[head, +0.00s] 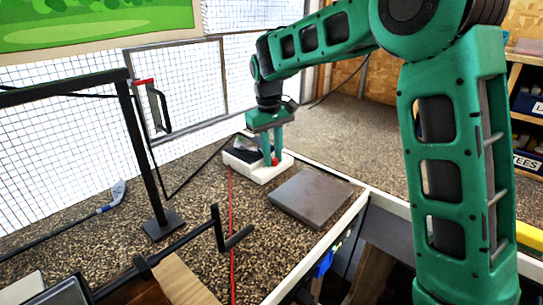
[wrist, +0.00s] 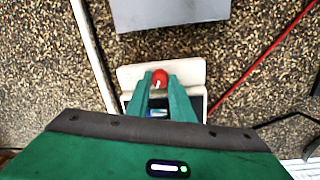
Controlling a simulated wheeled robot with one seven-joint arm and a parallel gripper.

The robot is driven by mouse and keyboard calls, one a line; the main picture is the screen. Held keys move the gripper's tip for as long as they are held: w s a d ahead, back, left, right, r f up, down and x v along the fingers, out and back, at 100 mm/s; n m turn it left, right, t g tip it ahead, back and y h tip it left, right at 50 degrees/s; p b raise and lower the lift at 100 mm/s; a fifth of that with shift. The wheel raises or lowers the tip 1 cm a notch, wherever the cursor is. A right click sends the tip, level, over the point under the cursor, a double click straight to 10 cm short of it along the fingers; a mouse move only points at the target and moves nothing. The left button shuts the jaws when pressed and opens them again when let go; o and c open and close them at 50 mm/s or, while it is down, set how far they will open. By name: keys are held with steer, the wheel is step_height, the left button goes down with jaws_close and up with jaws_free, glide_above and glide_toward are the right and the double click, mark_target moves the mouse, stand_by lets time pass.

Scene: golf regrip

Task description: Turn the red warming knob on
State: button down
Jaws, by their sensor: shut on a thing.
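The red warming knob (wrist: 160,78) sits on a white box-shaped unit (wrist: 190,72), with a white mark on the knob's face. My gripper (wrist: 159,82) is shut on the red knob, one green finger on each side. In the head view the white unit (head: 262,172) stands on the speckled counter, and my gripper (head: 272,160) reaches down onto it from above. The knob (head: 275,161) shows there as a small red spot between the fingertips. The dark top of the unit is partly hidden by my fingers.
A flat grey plate (head: 312,197) lies close to the unit. A red line (head: 231,230) runs along the counter. A golf club (head: 112,196) lies at far left.

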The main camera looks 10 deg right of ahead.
steer(key=shift+w+r+m, duration=0.1)
steer(key=shift+m, duration=0.5)
steer(key=c, duration=1.8)
jaws_free()
steer(key=shift+c, duration=0.2)
step_height(320, 180, up, 11)
steer(key=shift+a+f, duration=0.2)
steer(key=shift+a, duration=0.15)
